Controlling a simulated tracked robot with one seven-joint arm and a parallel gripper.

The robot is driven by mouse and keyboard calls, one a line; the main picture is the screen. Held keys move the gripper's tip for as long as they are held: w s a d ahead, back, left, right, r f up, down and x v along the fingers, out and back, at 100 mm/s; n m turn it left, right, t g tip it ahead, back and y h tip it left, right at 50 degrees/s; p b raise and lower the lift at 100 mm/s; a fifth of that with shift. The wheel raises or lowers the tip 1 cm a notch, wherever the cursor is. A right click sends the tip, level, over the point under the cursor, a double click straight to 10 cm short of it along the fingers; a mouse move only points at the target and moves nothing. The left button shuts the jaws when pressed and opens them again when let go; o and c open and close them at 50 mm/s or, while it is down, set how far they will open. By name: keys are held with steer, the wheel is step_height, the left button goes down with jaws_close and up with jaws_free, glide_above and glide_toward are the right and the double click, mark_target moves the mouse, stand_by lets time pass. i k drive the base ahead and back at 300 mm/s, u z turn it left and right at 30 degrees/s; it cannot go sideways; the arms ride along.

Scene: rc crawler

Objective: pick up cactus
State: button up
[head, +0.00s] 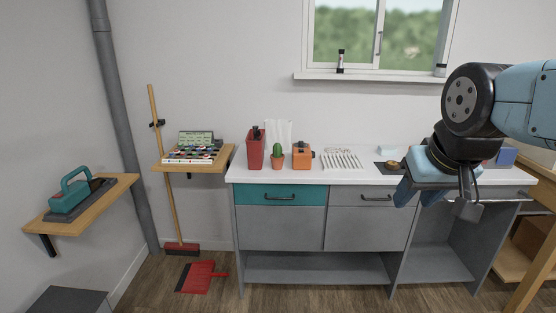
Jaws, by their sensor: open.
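The small green cactus (278,150) stands upright in an orange-red pot (277,161) near the front edge of the white counter (360,171). A red container (256,152) is close on its left and an orange box (302,155) with a dark top is close on its right. My gripper (437,197) is open and empty at the right side, in front of the counter and well to the right of the cactus. My arm hides part of the counter's right end.
Pale tools (342,160) lie in a row right of the orange box. A wooden shelf (192,160) with a board of small parts is left of the counter. Another shelf holds a teal tool (70,194). A broom (182,247) and red dustpan (197,277) are below.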

mark_target(277, 158)
steer(key=z, duration=0.05)
steer(key=i, duration=0.95)
steer(key=u, duration=0.05)
